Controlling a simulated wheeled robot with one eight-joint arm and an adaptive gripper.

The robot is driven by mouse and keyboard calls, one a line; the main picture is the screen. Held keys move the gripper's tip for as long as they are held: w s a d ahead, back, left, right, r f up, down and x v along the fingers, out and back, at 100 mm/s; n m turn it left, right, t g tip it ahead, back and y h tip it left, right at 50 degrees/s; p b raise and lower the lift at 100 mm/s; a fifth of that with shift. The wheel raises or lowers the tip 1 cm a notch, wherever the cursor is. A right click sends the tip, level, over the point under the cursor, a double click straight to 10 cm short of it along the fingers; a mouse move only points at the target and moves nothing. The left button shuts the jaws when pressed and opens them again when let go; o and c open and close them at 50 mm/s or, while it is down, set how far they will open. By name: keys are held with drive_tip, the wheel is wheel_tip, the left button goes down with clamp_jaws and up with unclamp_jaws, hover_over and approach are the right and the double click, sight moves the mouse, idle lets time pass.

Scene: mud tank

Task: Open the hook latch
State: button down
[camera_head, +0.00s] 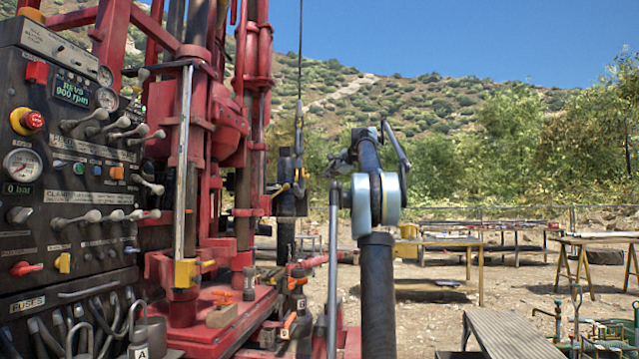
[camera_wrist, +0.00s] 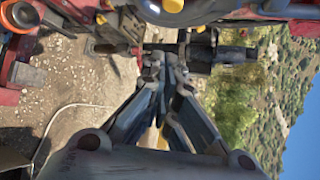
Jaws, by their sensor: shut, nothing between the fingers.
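A dark vertical assembly (camera_head: 287,190) hangs or stands beside the red rig mast, with a small yellow lever-like part (camera_head: 279,190) at its side. Beside it a hook-like metal piece (camera_head: 299,135) hangs on a cable. I cannot tell which small part is the latch. In the wrist view, turned sideways, a dark cylindrical body (camera_wrist: 225,54) lies just beyond my gripper (camera_wrist: 163,62). My gripper's fingers meet at the tips, shut and empty. The tips overlap dark metal parts there; contact is unclear. In the head view my own arm largely hides the gripper.
The black control panel (camera_head: 75,170) with levers and gauges stands at the left. The red rig mast (camera_head: 215,130) rises beside it. Steel tables (camera_head: 450,250) and a grated bench (camera_head: 515,335) stand at right. Gravel ground between them is mostly open.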

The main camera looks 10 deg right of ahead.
drive_tip(key=w+a+f, duration=0.1)
drive_tip(key=w+a, duration=0.4)
drive_tip(key=shift+a+f, duration=0.35)
idle(0.5)
drive_tip(key=shift+d, duration=0.1)
